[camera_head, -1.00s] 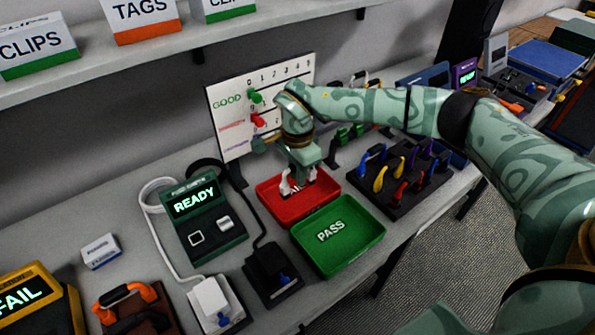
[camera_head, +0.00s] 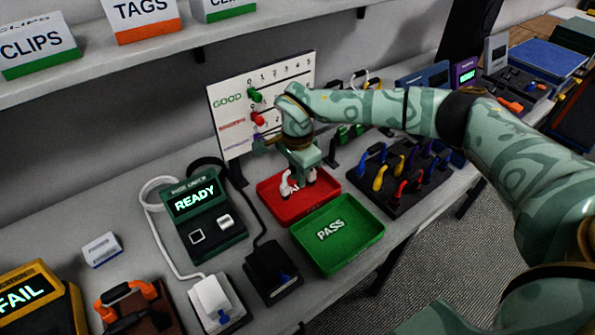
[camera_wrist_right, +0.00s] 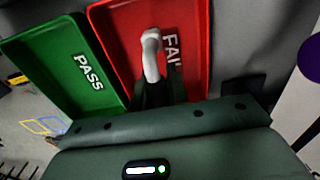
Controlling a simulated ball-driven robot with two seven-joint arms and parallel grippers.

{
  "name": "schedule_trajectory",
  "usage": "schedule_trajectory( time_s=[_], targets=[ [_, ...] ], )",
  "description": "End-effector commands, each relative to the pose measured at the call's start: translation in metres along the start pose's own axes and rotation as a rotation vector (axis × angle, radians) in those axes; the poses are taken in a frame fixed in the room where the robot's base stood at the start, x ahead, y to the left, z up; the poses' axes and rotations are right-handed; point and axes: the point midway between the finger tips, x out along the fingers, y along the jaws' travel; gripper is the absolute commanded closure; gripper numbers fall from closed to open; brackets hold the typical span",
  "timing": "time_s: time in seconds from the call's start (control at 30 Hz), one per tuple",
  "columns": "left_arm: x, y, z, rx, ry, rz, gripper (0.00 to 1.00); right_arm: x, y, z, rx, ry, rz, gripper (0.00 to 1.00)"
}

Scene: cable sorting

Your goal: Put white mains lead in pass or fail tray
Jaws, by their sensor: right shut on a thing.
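The white mains lead (camera_head: 286,187) is in my right gripper (camera_head: 298,180), over the red FAIL tray (camera_head: 322,207). In the right wrist view the white lead (camera_wrist_right: 151,52) sticks out from between the dark fingers, above the red tray (camera_wrist_right: 124,50) and partly covering its FAIL label. The gripper is shut on it; whether the lead touches the tray floor I cannot tell. The green PASS tray (camera_head: 362,238) stands in front of the red one and looks empty. It also shows in the right wrist view (camera_wrist_right: 40,67). My left gripper is out of view.
A green tester reading READY (camera_head: 206,220) stands left of the trays, with a white socket block (camera_head: 214,303) and a black one (camera_head: 272,270) before it. A GOOD tally board (camera_head: 232,142) is behind. A dark rack of coloured leads (camera_head: 397,190) is to the right.

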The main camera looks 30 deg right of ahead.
Motion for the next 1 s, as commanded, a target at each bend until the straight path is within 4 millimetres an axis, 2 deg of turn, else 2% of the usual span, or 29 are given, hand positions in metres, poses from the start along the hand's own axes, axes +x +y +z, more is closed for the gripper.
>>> schedule_trajectory(
  time_s=[1.0],
  targets=[
    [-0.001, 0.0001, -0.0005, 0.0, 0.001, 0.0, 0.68, 0.0059, -0.0003, 0.0004, 0.0, -0.001, -0.001, 1.0]
  ],
)
